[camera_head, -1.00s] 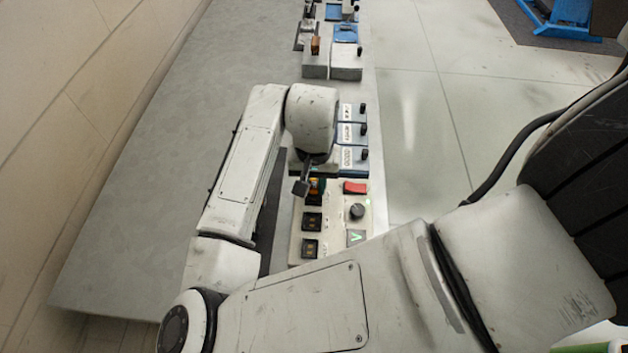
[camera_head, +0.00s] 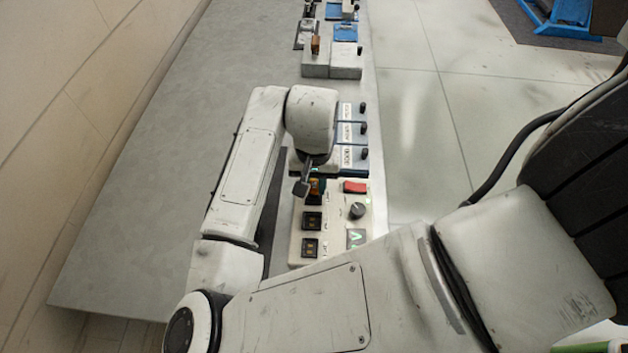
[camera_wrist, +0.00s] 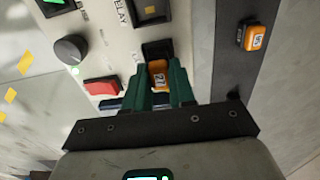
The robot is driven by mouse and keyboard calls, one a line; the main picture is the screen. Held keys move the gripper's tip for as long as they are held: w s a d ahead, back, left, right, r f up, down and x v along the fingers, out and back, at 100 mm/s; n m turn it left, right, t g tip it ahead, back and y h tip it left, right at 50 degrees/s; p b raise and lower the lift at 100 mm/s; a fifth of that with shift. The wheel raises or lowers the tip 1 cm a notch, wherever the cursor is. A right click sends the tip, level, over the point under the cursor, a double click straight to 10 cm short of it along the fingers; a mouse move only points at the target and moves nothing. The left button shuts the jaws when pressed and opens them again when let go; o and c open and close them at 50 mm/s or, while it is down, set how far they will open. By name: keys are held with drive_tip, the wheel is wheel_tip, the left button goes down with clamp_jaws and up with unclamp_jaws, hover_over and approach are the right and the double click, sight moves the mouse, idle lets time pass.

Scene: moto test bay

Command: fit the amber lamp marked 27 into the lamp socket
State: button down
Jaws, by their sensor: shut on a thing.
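In the wrist view my gripper (camera_wrist: 162,75) has two green fingers shut on an amber lamp (camera_wrist: 158,72). Dark digits show on the lamp's face, too small to read surely. A dark square socket (camera_wrist: 157,48) lies in the pale panel right at the lamp's far end; I cannot tell whether the lamp touches or enters it. A second amber lamp (camera_wrist: 252,38) with a marked white label lies apart to the right, on a dark grey strip. In the head view my gripper (camera_head: 303,186) is over the upper left of the panel, and hides much of that spot.
The panel (camera_head: 336,204) carries a red switch (camera_head: 355,187), a black knob (camera_head: 357,210), a green-lit display (camera_head: 356,238) and two dark square fittings (camera_head: 311,221). The grey bench (camera_head: 130,230) is clear to the left.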

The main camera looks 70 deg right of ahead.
drive_tip(key=shift+f, duration=0.4)
idle(0.5)
idle(0.8)
drive_tip(key=c, duration=0.9)
unclamp_jaws()
drive_tip(key=shift+o, duration=0.2)
drive_tip(key=shift+r+p, duration=3.05)
drive_tip(key=shift+r, duration=0.5)
